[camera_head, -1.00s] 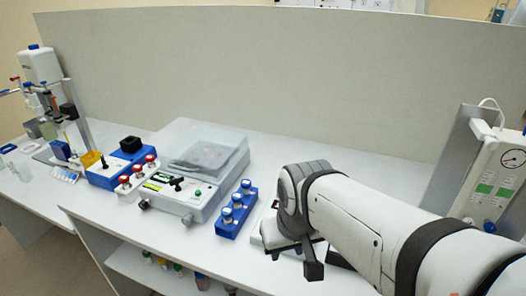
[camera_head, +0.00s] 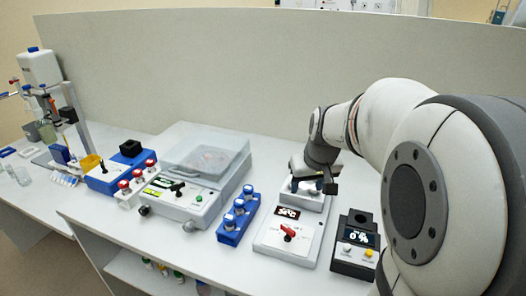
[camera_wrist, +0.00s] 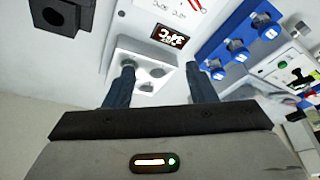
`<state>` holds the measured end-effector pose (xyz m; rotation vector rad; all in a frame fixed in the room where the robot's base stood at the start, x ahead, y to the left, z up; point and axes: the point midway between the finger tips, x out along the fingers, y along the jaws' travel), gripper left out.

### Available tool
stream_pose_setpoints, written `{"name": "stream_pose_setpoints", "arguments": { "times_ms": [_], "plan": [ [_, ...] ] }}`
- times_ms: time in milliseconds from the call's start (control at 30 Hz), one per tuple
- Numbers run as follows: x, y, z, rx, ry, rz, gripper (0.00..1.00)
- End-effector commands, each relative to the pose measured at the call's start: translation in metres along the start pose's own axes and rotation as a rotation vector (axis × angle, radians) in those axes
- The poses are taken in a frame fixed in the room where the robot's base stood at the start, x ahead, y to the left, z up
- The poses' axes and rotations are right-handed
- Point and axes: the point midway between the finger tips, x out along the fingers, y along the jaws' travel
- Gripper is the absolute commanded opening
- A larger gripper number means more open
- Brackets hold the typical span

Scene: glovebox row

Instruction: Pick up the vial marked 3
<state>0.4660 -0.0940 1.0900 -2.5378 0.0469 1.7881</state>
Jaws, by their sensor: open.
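Several blue-capped vials (camera_head: 239,206) stand in a blue rack (camera_head: 228,237) left of the heater unit. They also show at the upper right of the wrist view (camera_wrist: 238,50). White marks show on their tops, but I cannot read a clear 3 on any. My gripper (camera_head: 316,187) is above the white holed block (camera_head: 316,203) at the back of the heater unit. In the wrist view my gripper (camera_wrist: 160,72) has its two dark fingers apart, with the holed block (camera_wrist: 121,45) between and beyond them. No vial is between the fingers.
The heater unit (camera_head: 270,241) has a red display and red knob. A black device (camera_head: 352,266) with a percent display stands to its right. A clear-lidded machine (camera_head: 180,207) and red-capped bottles (camera_head: 137,177) are left of the rack. A grey wall (camera_head: 250,70) stands behind.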

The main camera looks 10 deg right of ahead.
Motion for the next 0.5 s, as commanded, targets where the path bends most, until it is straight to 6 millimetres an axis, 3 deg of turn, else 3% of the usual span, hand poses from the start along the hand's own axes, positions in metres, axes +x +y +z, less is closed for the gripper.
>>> {"name": "stream_pose_setpoints", "arguments": {
  "times_ms": [100,200,333,500],
  "plan": [
    [0.019,0.033,-0.030,0.015,0.020,0.009,0.51],
    [0.029,0.051,-0.046,0.020,0.036,0.016,0.51],
    [0.036,0.065,-0.057,0.021,0.047,0.021,0.51],
    [0.052,0.068,-0.059,0.021,0.048,0.021,0.51]
  ]
}}
